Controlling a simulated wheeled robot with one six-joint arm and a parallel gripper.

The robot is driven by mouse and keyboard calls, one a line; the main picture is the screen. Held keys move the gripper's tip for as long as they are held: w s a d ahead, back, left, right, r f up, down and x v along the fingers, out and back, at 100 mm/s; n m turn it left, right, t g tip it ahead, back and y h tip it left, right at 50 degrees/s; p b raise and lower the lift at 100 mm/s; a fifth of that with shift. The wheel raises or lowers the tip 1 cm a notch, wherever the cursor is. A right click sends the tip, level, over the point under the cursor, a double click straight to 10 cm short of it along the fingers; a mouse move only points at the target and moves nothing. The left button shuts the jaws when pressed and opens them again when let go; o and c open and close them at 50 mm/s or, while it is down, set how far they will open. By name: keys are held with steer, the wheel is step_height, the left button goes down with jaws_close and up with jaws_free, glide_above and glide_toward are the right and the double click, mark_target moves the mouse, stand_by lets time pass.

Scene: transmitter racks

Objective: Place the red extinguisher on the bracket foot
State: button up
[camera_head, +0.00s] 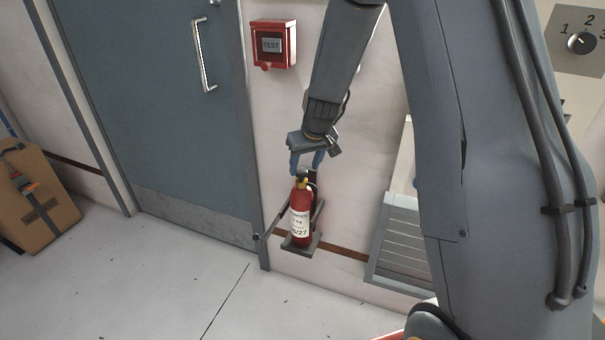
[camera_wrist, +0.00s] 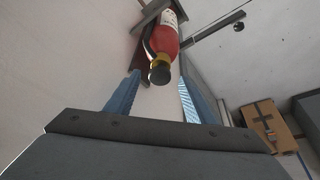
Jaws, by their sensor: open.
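The red extinguisher (camera_head: 301,214) stands upright on the bracket foot (camera_head: 300,247), a grey ledge low on the wall beside the door. Its white label faces out and its dark valve is on top. In the wrist view the extinguisher (camera_wrist: 166,42) shows beyond the fingers, valve end nearest, with the bracket foot (camera_wrist: 150,14) at its far end. My gripper (camera_head: 306,170) is just above the valve with its blue fingers apart. In the wrist view my gripper (camera_wrist: 152,98) is open and empty, with a gap between the fingers and the extinguisher.
A grey-blue door (camera_head: 150,90) with a metal handle is left of the bracket. A red test box (camera_head: 273,44) is on the wall above. A louvred grey panel (camera_head: 400,245) is to the right. A cardboard box (camera_head: 38,195) stands far left. The floor in front is clear.

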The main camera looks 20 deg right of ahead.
steer(key=v, duration=0.5)
steer(key=s+d+r+m+g, duration=0.1)
steer(key=s+d+r+g, duration=0.1)
steer(key=s, duration=1.3)
steer(key=s+d+r+m+g, duration=0.1)
steer(key=s+r+m+g, duration=0.1)
steer(key=s, duration=1.4)
steer(key=shift+d+h, duration=0.3)
steer(key=shift+d, duration=0.05)
steer(key=shift+s, duration=0.1)
